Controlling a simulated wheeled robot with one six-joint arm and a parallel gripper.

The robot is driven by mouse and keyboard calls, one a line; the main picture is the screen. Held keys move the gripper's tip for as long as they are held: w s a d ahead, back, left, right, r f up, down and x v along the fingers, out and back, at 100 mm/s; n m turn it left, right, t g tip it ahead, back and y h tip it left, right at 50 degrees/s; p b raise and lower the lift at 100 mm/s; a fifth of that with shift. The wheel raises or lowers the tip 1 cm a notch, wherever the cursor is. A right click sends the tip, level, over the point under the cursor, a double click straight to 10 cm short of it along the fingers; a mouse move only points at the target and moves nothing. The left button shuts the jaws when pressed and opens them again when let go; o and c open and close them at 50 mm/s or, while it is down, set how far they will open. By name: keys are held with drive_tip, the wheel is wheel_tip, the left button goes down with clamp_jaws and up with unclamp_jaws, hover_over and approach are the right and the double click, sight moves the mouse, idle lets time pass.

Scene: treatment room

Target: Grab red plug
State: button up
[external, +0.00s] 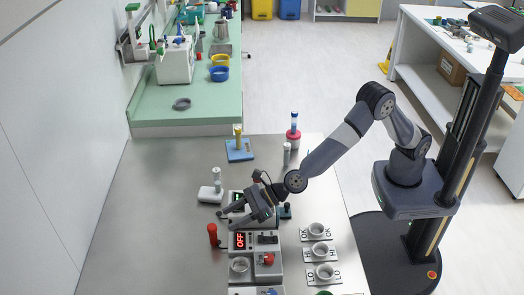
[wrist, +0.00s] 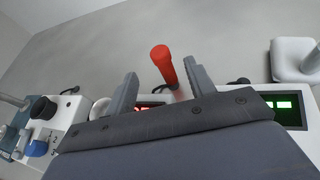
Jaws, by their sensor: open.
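The red plug (external: 213,235) is a short red cylinder standing on the steel table, left of the grey device with the red OFF display. In the wrist view the red plug (wrist: 163,66) shows beyond and between my two fingers, nearer the right one, with its lower end close to that finger. My gripper (external: 226,220) is open and empty, reaching left over the devices, just above and right of the plug. In the wrist view my gripper (wrist: 160,85) has its fingers spread apart. Whether a finger touches the plug is unclear.
The grey device with the OFF display (external: 240,241) stands right beside the plug. A white block with a peg (external: 210,194) lies behind it. Several cup holders (external: 318,231) stand at the right. The steel table (external: 145,215) is clear at the left.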

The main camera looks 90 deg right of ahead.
sight(212, 228)
drive_tip(key=shift+f+p+x, duration=0.1)
drive_tip(key=shift+p+x, duration=0.65)
drive_tip(key=shift+x, duration=0.65)
drive_tip(key=shift+f+p+x, duration=0.15)
drive_tip(key=shift+p+x, duration=0.6)
drive_tip(key=shift+x, duration=0.65)
drive_tip(key=shift+s+d, duration=0.1)
drive_tip(key=shift+c, duration=0.3)
drive_tip(key=c, duration=1)
